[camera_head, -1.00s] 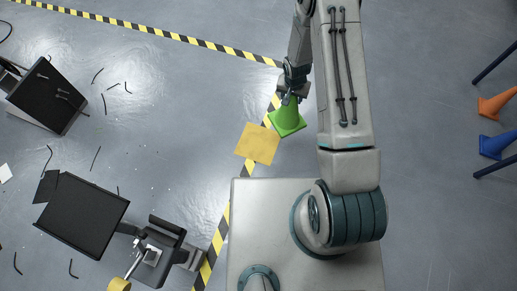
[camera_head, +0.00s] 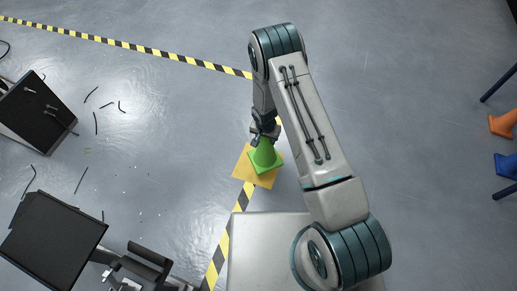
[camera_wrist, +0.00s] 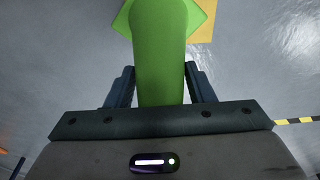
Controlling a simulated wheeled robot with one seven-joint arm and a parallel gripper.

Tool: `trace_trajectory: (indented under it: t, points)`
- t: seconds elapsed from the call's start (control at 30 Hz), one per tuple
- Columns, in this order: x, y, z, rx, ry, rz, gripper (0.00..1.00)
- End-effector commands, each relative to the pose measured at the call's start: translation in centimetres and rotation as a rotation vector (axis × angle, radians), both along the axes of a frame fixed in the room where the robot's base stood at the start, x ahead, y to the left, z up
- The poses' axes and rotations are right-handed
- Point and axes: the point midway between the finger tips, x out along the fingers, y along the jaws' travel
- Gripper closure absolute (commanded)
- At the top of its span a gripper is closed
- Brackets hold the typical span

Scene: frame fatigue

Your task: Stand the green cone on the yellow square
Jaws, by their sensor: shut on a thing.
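The green cone (camera_head: 265,157) is upright, its square base over the yellow square (camera_head: 242,173) in the head view. My gripper (camera_head: 265,133) is shut on the upper part of the cone. In the wrist view the cone (camera_wrist: 158,50) runs between the two fingers of my gripper (camera_wrist: 158,85), and a piece of the yellow square (camera_wrist: 205,25) shows past its base. I cannot tell whether the base touches the square.
Yellow-black floor tape (camera_head: 150,50) runs across the floor and past the square. A dark cabinet (camera_head: 38,110) and a dark panel (camera_head: 52,242) lie at left amid scattered black strips. An orange cone (camera_head: 502,124) and a blue cone (camera_head: 506,166) are at the right edge.

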Motion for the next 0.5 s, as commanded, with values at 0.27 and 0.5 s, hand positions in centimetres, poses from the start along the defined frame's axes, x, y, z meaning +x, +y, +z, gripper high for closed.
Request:
trace_trajectory:
  t: [0.27, 0.5]
  points:
    - [0.2, 3.0, -2.0, 0.0, -0.001, -0.002, 0.97]
    - [0.2, 3.1, -5.0, 0.0, 0.001, -0.001, 0.97]
